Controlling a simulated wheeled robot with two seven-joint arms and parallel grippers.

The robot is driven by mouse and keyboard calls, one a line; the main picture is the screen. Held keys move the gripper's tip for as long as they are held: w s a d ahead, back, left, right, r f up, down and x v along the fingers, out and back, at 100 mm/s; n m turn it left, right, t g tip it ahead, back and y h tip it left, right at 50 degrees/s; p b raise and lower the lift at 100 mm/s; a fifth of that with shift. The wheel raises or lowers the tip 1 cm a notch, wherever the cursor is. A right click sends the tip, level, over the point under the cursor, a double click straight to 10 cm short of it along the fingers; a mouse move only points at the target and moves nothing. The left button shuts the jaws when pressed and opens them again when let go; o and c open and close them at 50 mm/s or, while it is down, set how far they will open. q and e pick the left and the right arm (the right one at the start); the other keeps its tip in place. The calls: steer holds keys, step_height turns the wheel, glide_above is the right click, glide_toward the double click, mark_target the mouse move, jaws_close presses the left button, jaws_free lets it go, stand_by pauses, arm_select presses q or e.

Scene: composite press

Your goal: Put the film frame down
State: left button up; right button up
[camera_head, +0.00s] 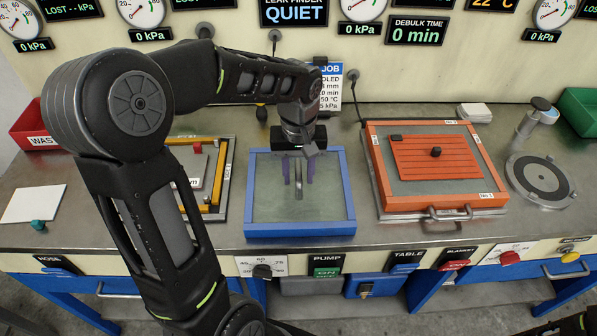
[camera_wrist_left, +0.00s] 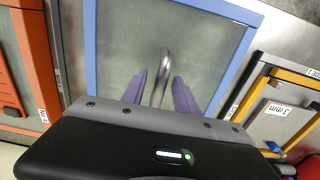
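The film frame (camera_head: 343,190) is a blue square frame with a greyish see-through film. It appears to lie flat on the metal bench, in the middle of the head view. In the left wrist view, the film frame (camera_wrist_left: 90,50) fills the upper middle, and a curved metal handle (camera_wrist_left: 166,66) stands at its centre. My left gripper (camera_head: 298,172) is above the frame with its purple fingers pointing down. In the wrist view, the left gripper (camera_wrist_left: 160,84) has a finger on each side of the handle, with visible gaps.
An orange frame (camera_head: 374,168) with an orange slatted panel stands close on the right. A yellow-edged fixture (camera_head: 220,185) is close on the left. A round metal gauge (camera_head: 540,180) stands far right. A red waste bin (camera_head: 30,128) and white sheet (camera_head: 35,203) are far left.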

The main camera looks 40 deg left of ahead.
mark_target(299, 171)
arm_select(q)
steer(key=shift+r, duration=0.1)
steer(key=shift+r, duration=0.2)
step_height(299, 171, up, 12)
stand_by(0.4)
steer(key=shift+f, duration=0.1)
stand_by(0.4)
